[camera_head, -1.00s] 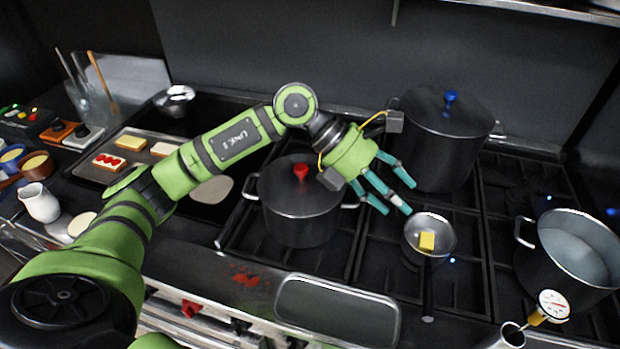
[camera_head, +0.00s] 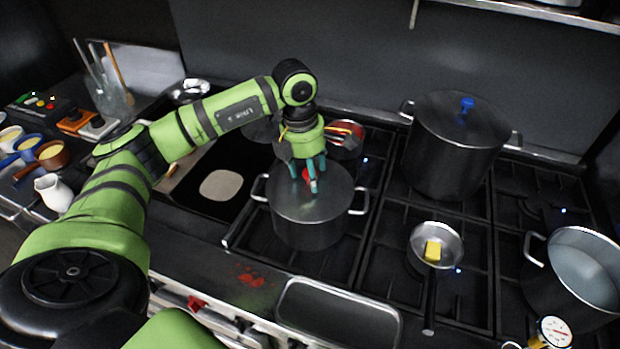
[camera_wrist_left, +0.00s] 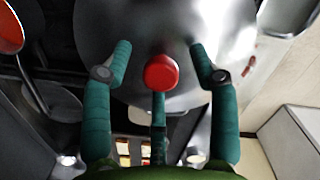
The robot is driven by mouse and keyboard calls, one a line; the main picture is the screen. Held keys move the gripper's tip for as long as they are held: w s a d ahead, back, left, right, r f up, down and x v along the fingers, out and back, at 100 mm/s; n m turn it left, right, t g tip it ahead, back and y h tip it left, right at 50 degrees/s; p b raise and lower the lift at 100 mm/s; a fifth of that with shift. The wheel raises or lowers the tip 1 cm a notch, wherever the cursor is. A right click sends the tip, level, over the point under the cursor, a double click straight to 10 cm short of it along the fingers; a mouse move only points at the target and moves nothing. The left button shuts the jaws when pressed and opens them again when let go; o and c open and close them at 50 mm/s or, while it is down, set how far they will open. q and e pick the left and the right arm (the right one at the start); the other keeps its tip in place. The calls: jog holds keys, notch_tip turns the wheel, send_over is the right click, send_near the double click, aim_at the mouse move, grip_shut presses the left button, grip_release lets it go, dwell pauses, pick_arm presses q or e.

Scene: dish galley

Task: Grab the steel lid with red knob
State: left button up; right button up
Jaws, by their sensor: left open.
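The steel lid (camera_head: 329,203) with its red knob lies on a pot with two side handles, on the left part of the stove. In the left wrist view the red knob (camera_wrist_left: 161,73) stands at the middle of the shiny lid (camera_wrist_left: 195,25). My left gripper (camera_head: 310,178) is directly above the lid, fingers pointing down around the knob and partly hiding it. In the wrist view the teal fingers of my left gripper (camera_wrist_left: 160,75) are spread on both sides of the knob, with a gap. It is open and holds nothing. My right gripper is not in view.
A tall pot with a blue-knobbed lid (camera_head: 466,123) stands at the back right. A small pan (camera_head: 450,240) holds a yellow block. An open pot (camera_head: 585,262) with a thermometer is at the far right. An empty tray (camera_head: 338,312) lies in front.

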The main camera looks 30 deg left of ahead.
pick_arm(q)
jog(key=shift+f, duration=0.2)
grip_shut()
jog(key=shift+r, duration=0.1)
